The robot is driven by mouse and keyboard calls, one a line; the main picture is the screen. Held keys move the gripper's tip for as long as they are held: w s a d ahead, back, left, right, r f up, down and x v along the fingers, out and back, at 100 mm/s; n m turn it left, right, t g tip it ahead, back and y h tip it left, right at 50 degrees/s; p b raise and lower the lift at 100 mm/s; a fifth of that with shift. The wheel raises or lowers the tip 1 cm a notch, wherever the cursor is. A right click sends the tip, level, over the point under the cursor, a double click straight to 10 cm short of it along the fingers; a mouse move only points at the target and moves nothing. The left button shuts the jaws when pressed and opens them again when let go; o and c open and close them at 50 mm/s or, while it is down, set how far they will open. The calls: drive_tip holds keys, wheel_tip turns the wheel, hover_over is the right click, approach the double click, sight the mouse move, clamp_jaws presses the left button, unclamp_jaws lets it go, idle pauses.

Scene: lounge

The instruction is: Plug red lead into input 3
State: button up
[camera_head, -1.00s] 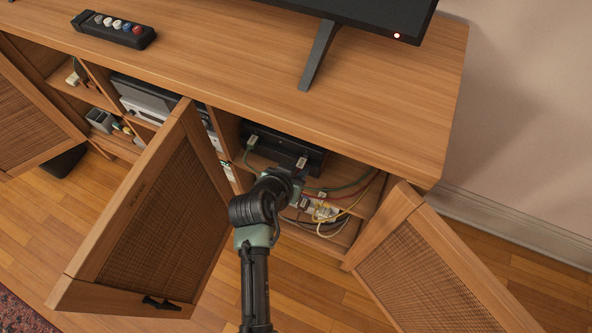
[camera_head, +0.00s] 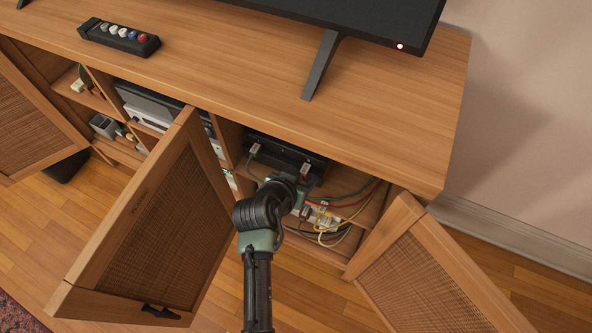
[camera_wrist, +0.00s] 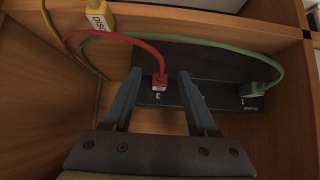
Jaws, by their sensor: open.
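The black switch box (camera_head: 290,155) sits on the cabinet shelf; its face also shows in the wrist view (camera_wrist: 205,94). The red lead's plug (camera_wrist: 159,82) is at the socket marked 3 and looks seated; it also shows in the head view (camera_head: 305,169). Its red cable (camera_wrist: 118,37) curves away to the left in the wrist view. My gripper (camera_wrist: 159,76) is open, with one finger on each side of the red plug and gaps between. A green lead's plug (camera_wrist: 252,90) is at the socket marked 1.
A yellow plug with a lettered label (camera_wrist: 98,17) is near the wrist view's top left. Loose cables (camera_head: 335,222) lie in the compartment. The open left door (camera_head: 150,225) stands close to my arm; the right door (camera_head: 430,270) is also open. The cabinet top (camera_head: 230,75) overhangs.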

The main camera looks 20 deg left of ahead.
drive_tip(key=p+v, duration=0.4)
drive_tip(key=v, duration=0.8)
drive_tip(key=shift+s+r, duration=0.25)
drive_tip(key=shift+s, duration=0.05)
